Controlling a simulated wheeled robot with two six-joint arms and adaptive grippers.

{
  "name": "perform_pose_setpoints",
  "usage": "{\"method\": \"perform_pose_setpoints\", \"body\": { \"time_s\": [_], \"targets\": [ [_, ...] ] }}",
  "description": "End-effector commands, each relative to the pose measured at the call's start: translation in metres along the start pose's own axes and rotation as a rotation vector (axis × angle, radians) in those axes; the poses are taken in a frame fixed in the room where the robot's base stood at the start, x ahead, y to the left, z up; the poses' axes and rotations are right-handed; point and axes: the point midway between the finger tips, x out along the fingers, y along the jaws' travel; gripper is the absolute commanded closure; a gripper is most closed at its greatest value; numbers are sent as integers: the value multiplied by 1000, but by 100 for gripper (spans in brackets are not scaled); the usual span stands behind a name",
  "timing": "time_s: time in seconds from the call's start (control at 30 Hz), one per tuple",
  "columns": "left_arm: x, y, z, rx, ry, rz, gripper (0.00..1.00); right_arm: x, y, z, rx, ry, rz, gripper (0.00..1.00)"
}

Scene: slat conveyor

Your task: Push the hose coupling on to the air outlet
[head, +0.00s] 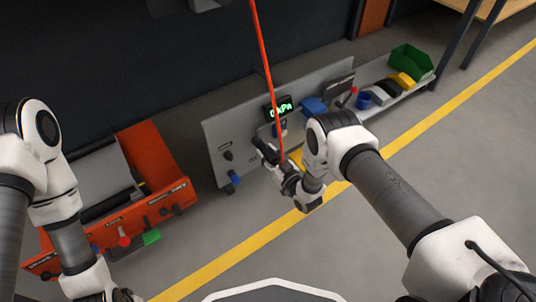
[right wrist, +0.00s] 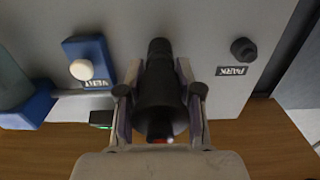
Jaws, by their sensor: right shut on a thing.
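My right gripper (head: 268,152) is at the front of the grey upright panel (head: 222,130). In the right wrist view the gripper (right wrist: 158,98) is shut on the black hose coupling (right wrist: 160,85), with a finger on each side. The coupling's narrow end points towards the panel. The orange hose (head: 264,50) hangs from above down to the gripper. The air outlet is not clearly visible, and I cannot tell whether the coupling touches it. My left gripper (head: 118,295) is cut off at the bottom edge, away from the panel.
A green-lit display (head: 281,108) sits on the panel. The wrist view shows a blue VENT block (right wrist: 88,62) with a white button and a dark PARK knob (right wrist: 243,50). An orange unit (head: 155,165) stands left. A shelf with a green bin (head: 410,60) stands right.

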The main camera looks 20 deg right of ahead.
Motion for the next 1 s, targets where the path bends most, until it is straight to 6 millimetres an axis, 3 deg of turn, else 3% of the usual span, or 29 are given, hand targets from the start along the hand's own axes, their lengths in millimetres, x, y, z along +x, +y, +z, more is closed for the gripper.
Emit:
{"method": "perform_pose_setpoints", "body": {
  "time_s": [0.13,0.17,0.2,0.23,0.63,0.77,1.0],
  "targets": [
    [2,0,0,0,0,0,60,3,0,0,0,1,0,100],
    [2,0,0,0,0,0,60,2,0,0,0,0,0,58],
    [1,0,0,0,0,0,60,2,0,0,0,0,0,44],
    [1,0,0,0,0,0,60,2,0,0,0,0,0,36],
    [1,0,0,0,0,0,60,-6,0,1,0,-2,1,36],
    [1,0,0,0,0,0,60,-30,0,1,2,-5,2,36],
    [1,0,0,0,0,0,60,-91,1,1,2,-4,3,36]
  ]
}}
